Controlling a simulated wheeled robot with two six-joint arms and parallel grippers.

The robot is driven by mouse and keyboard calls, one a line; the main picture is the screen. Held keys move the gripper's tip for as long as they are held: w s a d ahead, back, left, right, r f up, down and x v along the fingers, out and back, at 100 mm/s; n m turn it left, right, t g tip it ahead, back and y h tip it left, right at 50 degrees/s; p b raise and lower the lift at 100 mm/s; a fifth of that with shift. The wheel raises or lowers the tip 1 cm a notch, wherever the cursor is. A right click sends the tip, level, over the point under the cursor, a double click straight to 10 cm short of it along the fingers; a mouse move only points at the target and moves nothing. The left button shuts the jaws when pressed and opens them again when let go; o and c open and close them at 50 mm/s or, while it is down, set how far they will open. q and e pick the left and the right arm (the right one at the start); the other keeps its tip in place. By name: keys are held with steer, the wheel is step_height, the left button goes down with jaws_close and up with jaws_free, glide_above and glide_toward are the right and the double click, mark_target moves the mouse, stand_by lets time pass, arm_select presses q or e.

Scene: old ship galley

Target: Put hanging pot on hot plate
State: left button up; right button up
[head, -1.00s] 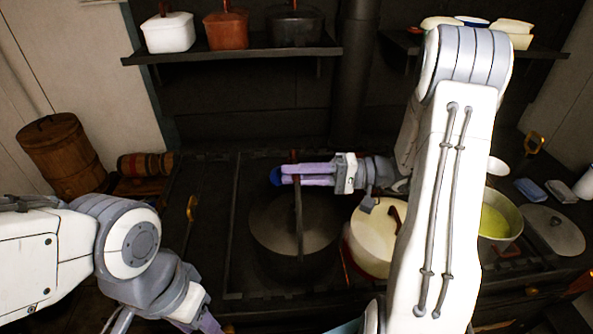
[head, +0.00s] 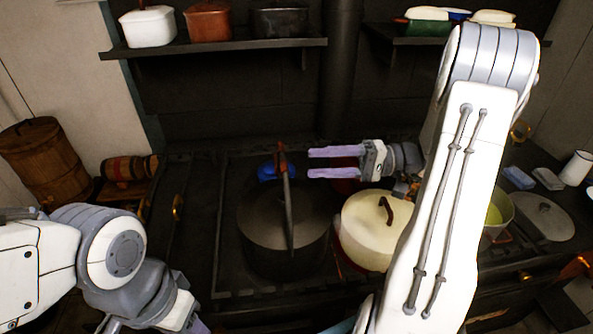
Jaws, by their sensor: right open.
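The hanging pot (head: 283,232) is a large dark pot with a tall upright bail handle that has a reddish grip at its top. It stands on the dark stove top (head: 226,281) in the head view. The plate surface under it is hidden, so I cannot tell which spot it rests on. My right gripper (head: 312,163) is open and empty, to the right of the handle and apart from it, with its lilac fingers pointing left. My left gripper (head: 198,327) is at the bottom edge, mostly cut off, and its jaw opening cannot be told.
A cream lidded pot (head: 370,228) stands right of the dark pot. A blue item (head: 268,172) and a dark red pot (head: 345,186) are behind. A pot with yellow contents (head: 497,214) is partly behind my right arm. Shelves (head: 215,48) with cookware are above.

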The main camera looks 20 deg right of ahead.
steer(key=shift+b+v, duration=0.4)
steer(key=shift+v, duration=1.7)
